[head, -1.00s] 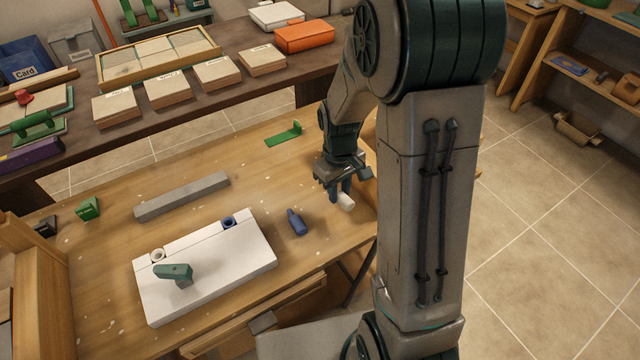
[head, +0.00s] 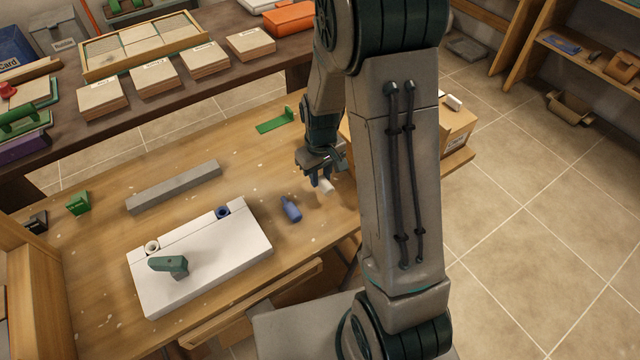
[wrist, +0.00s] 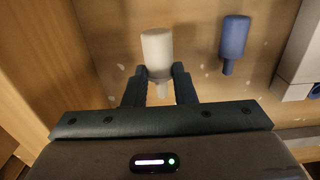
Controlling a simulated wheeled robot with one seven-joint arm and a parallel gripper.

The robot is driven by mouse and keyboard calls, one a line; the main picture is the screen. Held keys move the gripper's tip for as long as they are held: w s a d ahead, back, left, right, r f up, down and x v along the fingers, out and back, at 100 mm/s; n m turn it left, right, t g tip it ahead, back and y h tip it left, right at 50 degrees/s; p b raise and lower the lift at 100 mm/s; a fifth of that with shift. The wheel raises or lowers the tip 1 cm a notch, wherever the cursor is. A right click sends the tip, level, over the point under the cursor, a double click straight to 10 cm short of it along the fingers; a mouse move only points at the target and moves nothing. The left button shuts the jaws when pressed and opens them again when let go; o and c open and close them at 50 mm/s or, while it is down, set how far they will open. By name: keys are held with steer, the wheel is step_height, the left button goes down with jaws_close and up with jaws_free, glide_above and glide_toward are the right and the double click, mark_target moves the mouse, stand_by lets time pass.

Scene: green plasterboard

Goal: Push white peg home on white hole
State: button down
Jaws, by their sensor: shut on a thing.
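My gripper (head: 322,178) is shut on the white peg (head: 327,186) above the right part of the workbench. In the wrist view the white peg (wrist: 157,50) sticks out between the two fingers (wrist: 160,86), its wide end pointing away from me. The white block (head: 205,262) lies at the lower left of the bench, apart from the gripper. Its white-ringed hole (head: 152,247) is at the upper left corner and looks empty. A blue-ringed hole (head: 223,212) is near its upper right corner. A green handle-shaped piece (head: 169,266) stands on the block.
A blue peg (head: 290,209) lies on the bench between the block and my gripper. A grey bar (head: 174,187) lies behind the block. Green pieces (head: 78,204) stand at the left. A cardboard box (head: 455,130) is right of my arm.

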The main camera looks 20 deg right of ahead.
mark_target(321, 186)
step_height(321, 186, down, 4)
steer(key=shift+f, duration=0.1)
steer(key=c, duration=1.2)
jaws_free()
steer(key=shift+f, duration=0.2)
step_height(321, 186, up, 14)
steer(key=s+r+m+t, duration=0.1)
steer(key=s+r, duration=0.2)
steer(key=s, duration=0.2)
steer(key=s+r+m+t, duration=0.1)
steer(key=s+r, duration=0.2)
steer(key=s, duration=0.3)
steer(key=s+r+m, duration=0.1)
steer(key=s+r, duration=0.3)
steer(key=s, duration=0.1)
steer(key=shift+s+d+m+t, duration=0.15)
steer(key=shift+d+m+t, duration=0.1)
steer(key=shift+m+t, duration=0.15)
